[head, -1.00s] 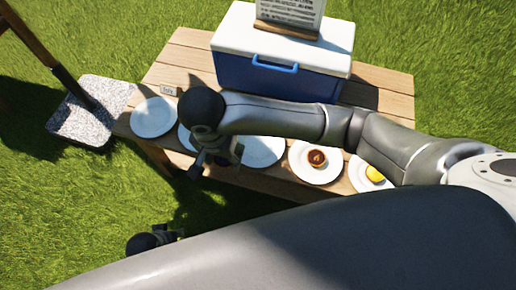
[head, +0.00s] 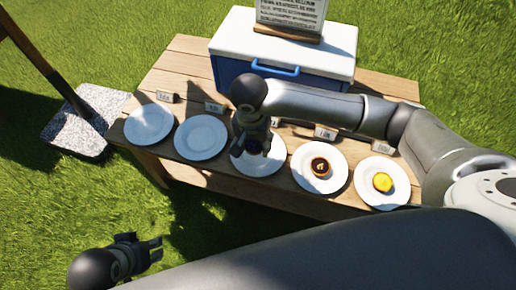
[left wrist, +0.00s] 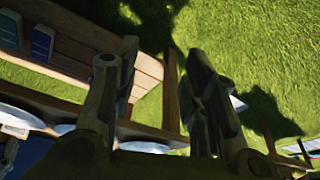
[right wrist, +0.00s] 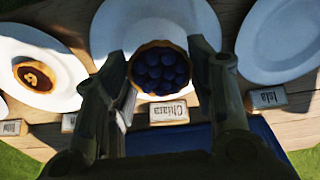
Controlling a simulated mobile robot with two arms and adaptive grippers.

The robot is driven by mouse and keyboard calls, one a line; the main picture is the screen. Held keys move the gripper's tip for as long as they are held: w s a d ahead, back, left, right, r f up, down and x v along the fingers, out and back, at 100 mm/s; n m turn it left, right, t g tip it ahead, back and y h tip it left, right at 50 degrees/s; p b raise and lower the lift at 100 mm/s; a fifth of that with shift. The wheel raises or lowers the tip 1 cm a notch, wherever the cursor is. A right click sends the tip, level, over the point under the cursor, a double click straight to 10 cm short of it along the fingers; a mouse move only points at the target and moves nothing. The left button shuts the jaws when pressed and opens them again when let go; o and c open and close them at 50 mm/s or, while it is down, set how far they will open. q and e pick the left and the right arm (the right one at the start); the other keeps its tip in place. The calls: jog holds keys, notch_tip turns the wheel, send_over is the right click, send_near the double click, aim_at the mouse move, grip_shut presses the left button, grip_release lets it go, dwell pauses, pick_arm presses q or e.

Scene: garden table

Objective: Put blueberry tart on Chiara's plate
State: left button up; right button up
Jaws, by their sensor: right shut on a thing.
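The blueberry tart (right wrist: 160,68) is a round golden crust filled with dark blue berries. My right gripper (head: 252,150) is shut on it, with one finger on each side of the crust. It holds the tart over Chiara's plate (right wrist: 120,28), a white plate in the middle of the row, which also shows in the head view (head: 276,160). I cannot tell whether the tart touches the plate. The "Chiara" card (right wrist: 168,112) stands beside that plate. My left gripper (head: 158,249) is open and empty, off the table's front side over the grass.
Empty plates (head: 149,124) (head: 201,137) lie to the left. To the right are a plate with a chocolate tart (head: 321,167) and one with a yellow pastry (head: 382,181). Name cards stand behind the plates. A blue-white cooler (head: 285,60) stands at the back of the wooden table (head: 185,68).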

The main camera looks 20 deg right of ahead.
aim_at(258, 144)
jog(key=shift+w+d+f, duration=0.15)
jog(key=shift+f, duration=0.15)
jog(key=shift+w+d+f+b, duration=0.2)
jog(key=shift+d+f+b, duration=0.15)
jog(key=shift+f, duration=0.25)
jog(key=shift+w+d+f+b, duration=0.15)
jog(key=shift+d+f+b, duration=0.05)
jog(key=shift+f+b, duration=0.3)
notch_tip(258, 144, down, 2)
jog(key=shift+f+b, duration=0.1)
jog(key=shift+b, duration=0.3)
pick_arm(q)
jog(key=w+d+t+h, duration=0.1)
jog(key=w+d+t, duration=0.1)
jog(key=w, duration=0.5)
jog(key=shift+r+t, duration=0.45)
jog(key=shift+t, duration=0.45)
jog(key=shift+s, duration=0.15)
pick_arm(e)
jog(key=shift+f, duration=0.1)
jog(key=o, duration=1)
pick_arm(q)
jog(key=shift+s+f, duration=0.15)
pick_arm(e)
jog(key=shift+o, duration=0.2)
